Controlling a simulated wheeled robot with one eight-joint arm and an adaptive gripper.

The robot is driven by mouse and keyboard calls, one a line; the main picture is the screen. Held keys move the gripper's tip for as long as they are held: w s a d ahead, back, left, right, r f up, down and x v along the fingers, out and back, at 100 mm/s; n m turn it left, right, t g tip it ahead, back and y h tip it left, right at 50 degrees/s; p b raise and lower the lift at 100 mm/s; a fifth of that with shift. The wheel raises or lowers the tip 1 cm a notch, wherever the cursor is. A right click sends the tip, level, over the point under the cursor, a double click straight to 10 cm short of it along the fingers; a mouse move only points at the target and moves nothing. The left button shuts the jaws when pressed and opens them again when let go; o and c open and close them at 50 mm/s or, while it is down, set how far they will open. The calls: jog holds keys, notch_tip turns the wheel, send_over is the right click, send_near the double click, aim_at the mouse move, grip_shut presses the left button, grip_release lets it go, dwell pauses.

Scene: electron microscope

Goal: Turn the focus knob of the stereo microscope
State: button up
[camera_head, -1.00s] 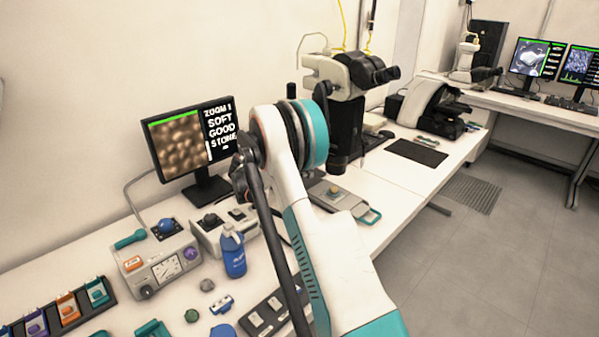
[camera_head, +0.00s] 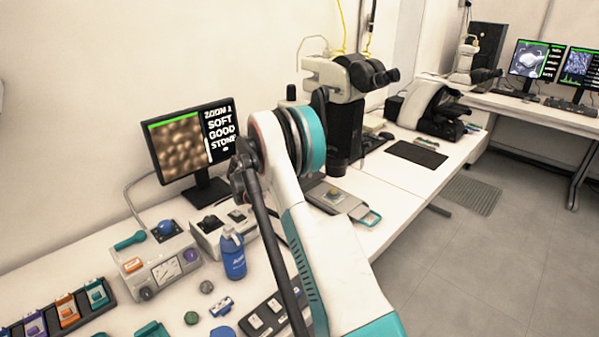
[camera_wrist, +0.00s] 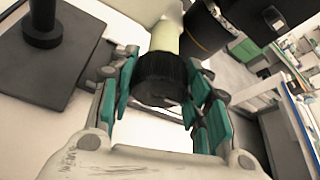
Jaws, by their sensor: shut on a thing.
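The stereo microscope (camera_head: 346,122) stands on the bench in the head view, with a white head, dark eyepieces and a dark body. Its black ribbed focus knob (camera_wrist: 160,80) shows in the wrist view, at the end of a pale shaft. In the head view my own arm stands in front of the microscope's left side and hides the gripper and the knob.
A monitor (camera_head: 190,145) with a grainy brown picture stands left of my arm. A blue bottle (camera_head: 232,254), a control box (camera_head: 165,265) and small parts crowd the bench's front left. A flat dark mat (camera_head: 417,154) lies right of the microscope.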

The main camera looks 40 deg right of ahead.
jog(key=shift+w+n+g, duration=0.1)
jog(key=shift+n+g, duration=0.5)
jog(key=shift+n, duration=0.5)
jog(key=shift+n+g+h+b, duration=0.55)
jog(key=shift+n+g, duration=0.25)
jog(key=shift+n, duration=0.6)
jog(key=o, duration=1.1)
jog(key=v, duration=1.2)
jog(key=shift+f, duration=0.15)
